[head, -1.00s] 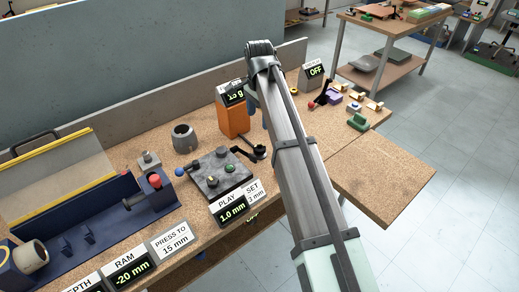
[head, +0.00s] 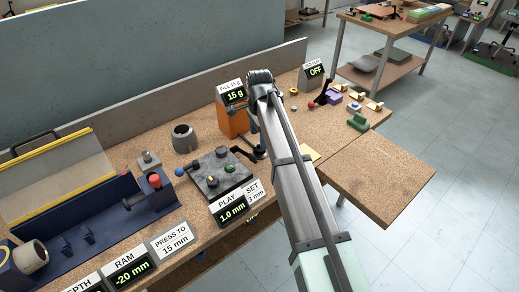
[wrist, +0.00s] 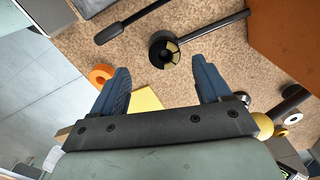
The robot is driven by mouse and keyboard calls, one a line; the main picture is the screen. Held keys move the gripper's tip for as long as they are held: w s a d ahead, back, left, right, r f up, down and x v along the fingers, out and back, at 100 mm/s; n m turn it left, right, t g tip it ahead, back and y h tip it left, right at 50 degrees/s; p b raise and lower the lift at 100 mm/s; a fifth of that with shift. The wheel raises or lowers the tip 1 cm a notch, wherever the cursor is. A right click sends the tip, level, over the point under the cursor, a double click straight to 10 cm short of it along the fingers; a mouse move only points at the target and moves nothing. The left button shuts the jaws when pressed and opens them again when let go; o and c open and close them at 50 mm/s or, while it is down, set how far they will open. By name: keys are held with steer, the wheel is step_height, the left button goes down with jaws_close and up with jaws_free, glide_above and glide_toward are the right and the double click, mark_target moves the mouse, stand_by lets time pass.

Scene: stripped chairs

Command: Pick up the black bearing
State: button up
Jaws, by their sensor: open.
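In the wrist view a black ring (wrist: 156,53) with pale yellow segments in its face, apparently the black bearing, lies beyond my fingertips, roughly centred between them. A black bar from the orange unit reaches over or beside it; I cannot tell if they touch. In the head view a black part (head: 259,153), likely the same ring, shows just left of my arm, partly covered. My gripper (wrist: 165,75) has two blue fingers spread apart with nothing between them. My arm hides the gripper in the head view.
The orange unit (head: 232,122) with a 15 g display stands close behind the ring. A black lever (wrist: 128,23) and grey plate (head: 215,173) are to its left. An orange ring (wrist: 101,74) and yellow pad (wrist: 146,100) lie nearby. The bench's right end (head: 385,180) is clear.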

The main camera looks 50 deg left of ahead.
steer(key=shift+w+a+f, duration=0.1)
steer(key=shift+w+f, duration=0.05)
steer(key=shift+f, duration=1.15)
steer(key=shift+w+a+f, duration=0.1)
steer(key=shift+w+f, duration=0.05)
steer(key=shift+f, duration=1.15)
steer(key=shift+c, duration=0.3)
steer(key=c, duration=1.1)
